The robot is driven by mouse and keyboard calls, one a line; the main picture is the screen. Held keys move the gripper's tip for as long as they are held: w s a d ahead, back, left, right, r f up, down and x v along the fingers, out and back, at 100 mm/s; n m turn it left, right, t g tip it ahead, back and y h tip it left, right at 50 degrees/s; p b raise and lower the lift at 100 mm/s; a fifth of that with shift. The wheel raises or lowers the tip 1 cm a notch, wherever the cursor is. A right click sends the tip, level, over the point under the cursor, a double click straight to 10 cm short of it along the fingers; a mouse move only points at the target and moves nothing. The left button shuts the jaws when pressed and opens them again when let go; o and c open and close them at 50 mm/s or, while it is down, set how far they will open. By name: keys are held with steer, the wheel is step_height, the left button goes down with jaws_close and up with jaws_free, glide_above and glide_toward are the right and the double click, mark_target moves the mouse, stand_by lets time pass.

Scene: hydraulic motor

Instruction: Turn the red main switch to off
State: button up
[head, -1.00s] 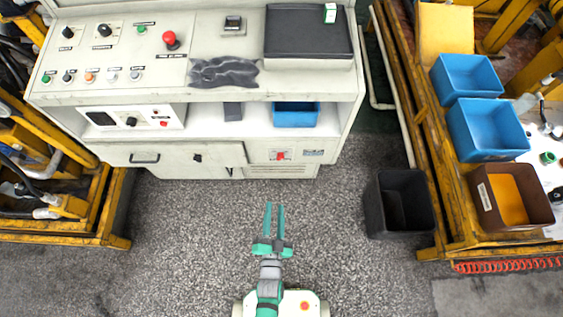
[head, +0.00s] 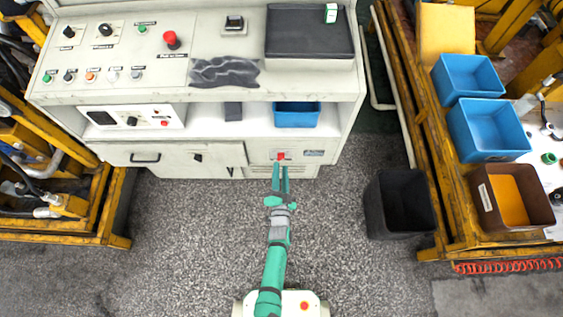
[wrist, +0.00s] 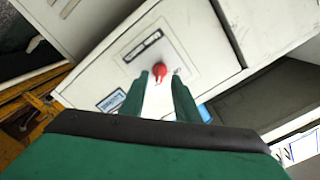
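The red main switch (head: 281,156) is a small red knob on the lower front panel of the grey-white cabinet (head: 210,155). In the wrist view the red switch (wrist: 159,70) sits on a pale plate just beyond my fingertips. My gripper (head: 280,168) reaches up to the switch from the front, its two green fingers apart. In the wrist view my gripper (wrist: 160,85) is open, with the knob showing between the fingertips. I cannot tell whether the fingers touch the knob.
A red mushroom button (head: 171,40) stands on the cabinet's top panel. A blue bin (head: 296,121) sits on the shelf above the switch. A black bin (head: 375,212) stands on the floor at right. The floor in front of the cabinet is clear.

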mark_target(281, 157)
steer(key=shift+w, duration=2.05)
jaws_close()
steer(key=shift+d, duration=0.15)
